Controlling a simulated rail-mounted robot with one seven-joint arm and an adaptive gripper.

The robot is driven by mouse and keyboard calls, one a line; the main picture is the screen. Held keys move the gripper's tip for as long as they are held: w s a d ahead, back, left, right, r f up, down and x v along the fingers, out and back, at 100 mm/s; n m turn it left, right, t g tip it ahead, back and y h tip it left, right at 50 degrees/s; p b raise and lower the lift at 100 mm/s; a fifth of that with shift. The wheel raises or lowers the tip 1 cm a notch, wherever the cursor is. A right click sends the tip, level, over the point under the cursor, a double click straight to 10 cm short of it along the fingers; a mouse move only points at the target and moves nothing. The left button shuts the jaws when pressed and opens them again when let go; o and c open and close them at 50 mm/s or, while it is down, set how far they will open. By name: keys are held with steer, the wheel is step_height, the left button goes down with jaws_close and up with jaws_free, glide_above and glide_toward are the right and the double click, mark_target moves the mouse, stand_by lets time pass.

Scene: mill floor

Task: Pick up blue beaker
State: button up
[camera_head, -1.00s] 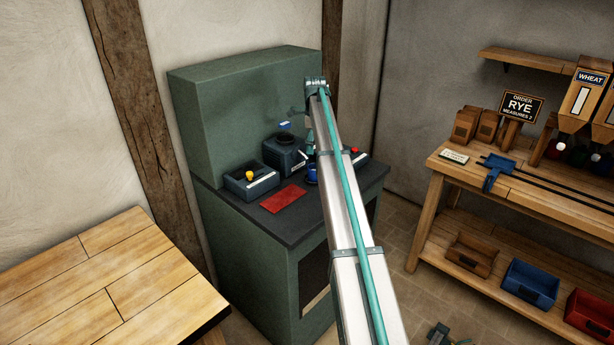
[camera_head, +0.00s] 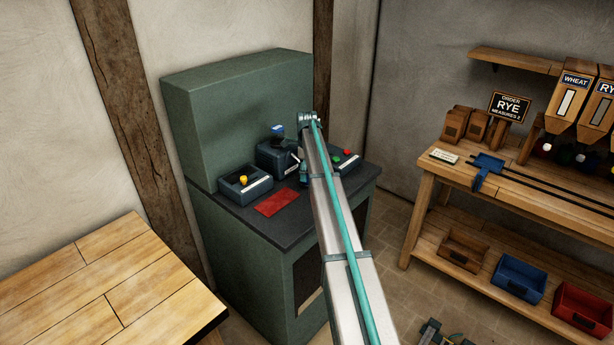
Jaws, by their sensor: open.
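My gripper (camera_head: 303,173) hangs over the dark top of the green cabinet (camera_head: 240,229), mostly hidden behind my own arm link. Its fingers are hard to make out, but it is open. The blue beaker cannot be made out now; the spot beside the gripper where a small blue round thing showed earlier is covered by my arm. I see nothing held.
A wooden table (camera_head: 95,275) stands left, a workbench (camera_head: 530,190) right.

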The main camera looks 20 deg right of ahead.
steer(key=c, duration=1.3)
steer(key=shift+c, duration=0.2)
